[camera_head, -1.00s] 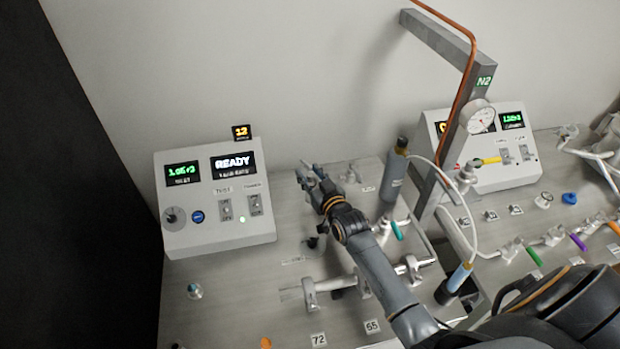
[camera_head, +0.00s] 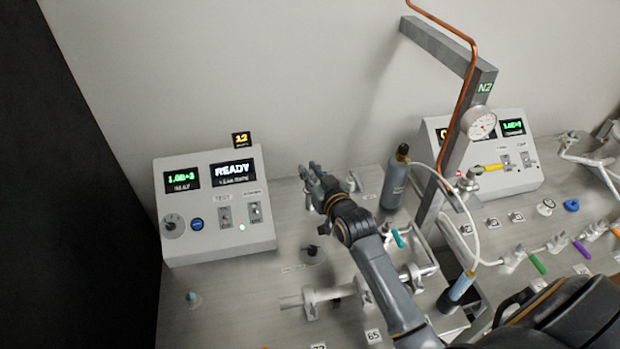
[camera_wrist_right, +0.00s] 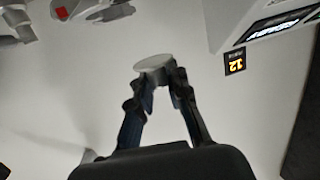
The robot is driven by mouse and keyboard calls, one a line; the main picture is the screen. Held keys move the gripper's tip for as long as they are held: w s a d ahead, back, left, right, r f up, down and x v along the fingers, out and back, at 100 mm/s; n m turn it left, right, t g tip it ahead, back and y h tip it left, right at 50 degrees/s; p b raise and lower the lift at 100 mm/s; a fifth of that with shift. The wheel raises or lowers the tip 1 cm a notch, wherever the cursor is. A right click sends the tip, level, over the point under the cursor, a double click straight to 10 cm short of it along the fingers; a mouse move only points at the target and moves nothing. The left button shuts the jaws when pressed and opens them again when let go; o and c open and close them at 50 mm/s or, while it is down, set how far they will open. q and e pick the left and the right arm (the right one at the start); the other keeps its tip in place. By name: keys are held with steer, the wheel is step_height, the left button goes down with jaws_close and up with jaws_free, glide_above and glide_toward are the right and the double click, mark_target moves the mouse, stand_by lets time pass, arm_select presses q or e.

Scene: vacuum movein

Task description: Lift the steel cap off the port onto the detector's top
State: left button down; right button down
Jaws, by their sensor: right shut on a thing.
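My right gripper (camera_head: 312,172) is over the bench, just right of the detector. In the right wrist view my gripper (camera_wrist_right: 160,85) is shut on a flat, round grey disc, the steel cap (camera_wrist_right: 152,63), held between its fingertips. In the head view the fingers mostly hide the cap. A short metal post, which may be the port (camera_head: 308,200), stands below the fingers; I cannot tell whether the cap touches it. The detector (camera_head: 205,240) is a grey sloped box with a READY display and a narrow top edge at the wall side. My left gripper is not in view.
A small orange "12" display (camera_head: 241,139) stands at the detector's top right. A dark knob (camera_head: 312,251) and metal pipework (camera_head: 320,297) lie nearer on the bench.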

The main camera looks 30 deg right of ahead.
steer(key=s+a+r+p, duration=0.1)
steer(key=s+a+r, duration=0.4)
steer(key=s+r, duration=0.5)
steer(key=shift+s, duration=0.2)
stand_by(0.5)
steer(key=shift+n+y, duration=0.3)
steer(key=shift+y, duration=0.1)
steer(key=s+a+f+b, duration=0.2)
steer(key=s+f, duration=0.1)
steer(key=s, duration=0.1)
steer(key=s+a+f+b, duration=0.2)
steer(key=s+f+b, duration=0.1)
steer(key=s+f, duration=0.1)
steer(key=s+a+f+b, duration=0.1)
steer(key=s+f+b, duration=0.1)
steer(key=s+f, duration=0.2)
steer(key=shift+s+a+f+b, duration=0.2)
steer(key=shift+s+a+b, duration=0.2)
steer(key=shift+s, duration=0.4)
